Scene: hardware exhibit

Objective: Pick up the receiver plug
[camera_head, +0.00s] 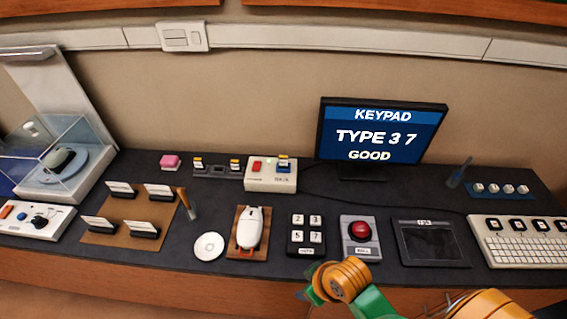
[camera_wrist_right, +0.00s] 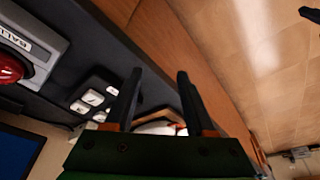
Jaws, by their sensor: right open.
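I cannot tell for certain which item is the receiver plug. A white mouse (camera_head: 250,229) with orange parts at its front end lies on a brown board (camera_head: 234,252). Behind it, a cream box (camera_head: 270,184) carries a red piece (camera_head: 257,167) and a blue piece (camera_head: 284,168). A dark strip (camera_head: 216,171) with small labelled pieces lies left of that box. My right gripper (camera_wrist_right: 160,72) is open and empty; in the head view its end (camera_head: 309,294) is at the table's front edge, below the keypad. My left gripper is not in view.
A number keypad (camera_head: 306,251), a red button box (camera_head: 349,255), a dark pad (camera_head: 431,259) and a cream keyboard (camera_head: 525,257) line the front. A white disc (camera_head: 209,246) and a brown board with card holders (camera_head: 108,208) lie left. A monitor (camera_head: 378,137) stands behind.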

